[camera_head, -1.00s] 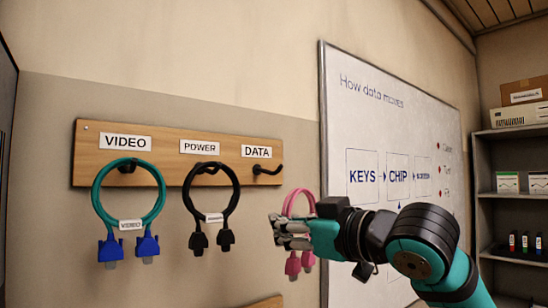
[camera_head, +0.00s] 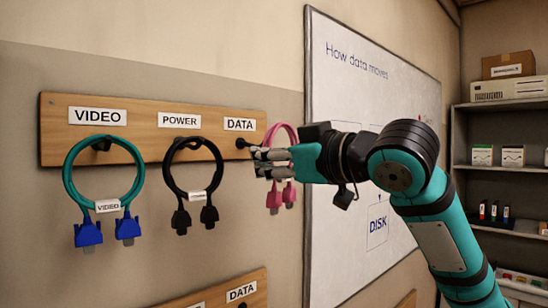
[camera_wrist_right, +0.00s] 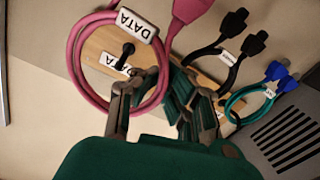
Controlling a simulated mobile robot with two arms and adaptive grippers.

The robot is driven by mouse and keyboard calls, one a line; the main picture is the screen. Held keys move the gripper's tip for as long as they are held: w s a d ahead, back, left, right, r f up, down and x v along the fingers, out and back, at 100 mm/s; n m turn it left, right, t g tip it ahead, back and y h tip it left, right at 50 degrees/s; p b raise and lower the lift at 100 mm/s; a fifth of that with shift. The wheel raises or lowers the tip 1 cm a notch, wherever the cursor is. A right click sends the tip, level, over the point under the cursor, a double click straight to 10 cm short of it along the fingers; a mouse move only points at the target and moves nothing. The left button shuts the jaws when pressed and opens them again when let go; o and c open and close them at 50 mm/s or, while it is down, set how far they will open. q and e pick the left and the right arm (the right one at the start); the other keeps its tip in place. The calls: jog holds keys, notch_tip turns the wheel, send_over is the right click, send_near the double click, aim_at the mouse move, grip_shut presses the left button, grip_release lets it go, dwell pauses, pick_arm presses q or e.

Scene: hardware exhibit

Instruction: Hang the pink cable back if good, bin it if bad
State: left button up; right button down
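The pink cable (camera_head: 284,130) is a loop with two pink plugs hanging below, in front of the wall at the right end of the upper board. My right gripper (camera_head: 262,161) is shut on it; its fingers hide part of the loop. In the right wrist view, the pink cable (camera_wrist_right: 75,55) carries a white DATA tag, and the fingers (camera_wrist_right: 160,82) pinch one side of the loop. The DATA hook (camera_head: 243,143) is bare, just left of the cable. In the wrist view, the hook (camera_wrist_right: 127,50) shows through the loop; contact cannot be told. My left gripper is out of view.
The wooden board (camera_head: 60,160) also holds a teal VIDEO cable (camera_head: 68,180) and a black POWER cable (camera_head: 170,180). A lower board (camera_head: 225,305) also has a DATA label. A whiteboard (camera_head: 330,90) and a shelf (camera_head: 470,175) stand to the right.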

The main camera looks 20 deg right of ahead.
jog(key=w+a+f, duration=0.2)
jog(key=w, duration=0.4)
jog(key=shift+w+a+f, duration=0.15)
jog(key=shift+w, duration=0.05)
dwell(0.7)
dwell(0.6)
jog(key=c, duration=1.4)
grip_release()
